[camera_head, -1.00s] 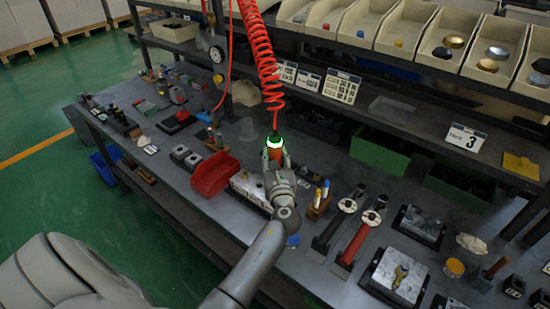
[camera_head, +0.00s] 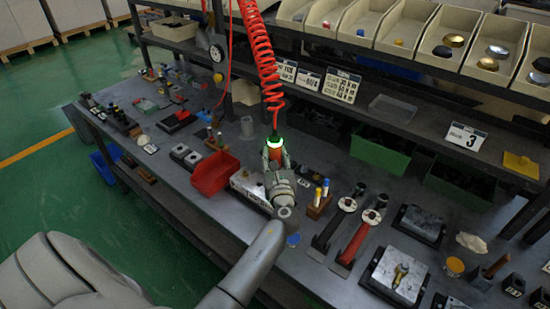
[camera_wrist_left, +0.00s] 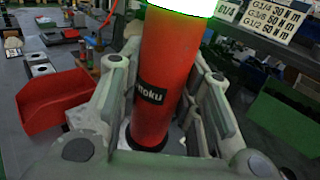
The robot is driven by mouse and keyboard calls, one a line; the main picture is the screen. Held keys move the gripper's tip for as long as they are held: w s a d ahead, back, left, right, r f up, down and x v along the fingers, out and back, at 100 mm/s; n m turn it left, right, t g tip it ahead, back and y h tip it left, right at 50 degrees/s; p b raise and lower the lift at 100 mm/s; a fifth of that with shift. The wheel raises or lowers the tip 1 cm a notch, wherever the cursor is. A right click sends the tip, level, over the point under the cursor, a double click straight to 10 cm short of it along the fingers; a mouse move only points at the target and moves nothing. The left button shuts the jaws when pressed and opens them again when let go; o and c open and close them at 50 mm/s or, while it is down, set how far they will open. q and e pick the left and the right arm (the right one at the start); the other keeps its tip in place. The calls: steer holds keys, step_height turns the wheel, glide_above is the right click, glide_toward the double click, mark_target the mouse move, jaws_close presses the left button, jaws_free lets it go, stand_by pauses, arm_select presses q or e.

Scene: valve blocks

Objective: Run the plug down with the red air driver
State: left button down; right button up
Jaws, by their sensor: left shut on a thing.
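The red air driver (camera_head: 274,153) hangs upright from a red coiled hose, with a bright green glowing ring at its top. In the left wrist view the driver (camera_wrist_left: 158,75) is a red cylinder with a black label. My left gripper (camera_head: 273,160) is shut around its body, one finger on each side. The driver stands over or just beside a grey metal valve block (camera_head: 247,188), partly covered by my gripper. The driver's lower tip and the plug are hidden, so I cannot tell if they touch. My right gripper is not in view.
A red bin (camera_head: 214,173) stands left of the block. A small wooden holder (camera_head: 319,207) with white-, yellow- and blue-topped tubes and two long-handled tools (camera_head: 352,243) are at right. Another metal block (camera_head: 399,275) lies at front right. A shelf with bins (camera_head: 400,30) overhangs the back.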

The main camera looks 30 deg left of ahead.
mark_target(276, 141)
arm_select(q)
steer(key=shift+s+f, duration=0.1)
steer(key=shift+f, duration=0.2)
stand_by(1.3)
steer(key=shift+r, duration=0.15)
steer(key=shift+r+p, duration=0.4)
steer(key=shift+p, duration=0.15)
steer(key=shift+r+p, duration=0.35)
steer(key=shift+r, duration=0.2)
step_height(276, 141, up, 6)
steer(key=p, duration=0.6)
steer(key=shift+f, duration=0.1)
steer(key=shift+a, duration=0.1)
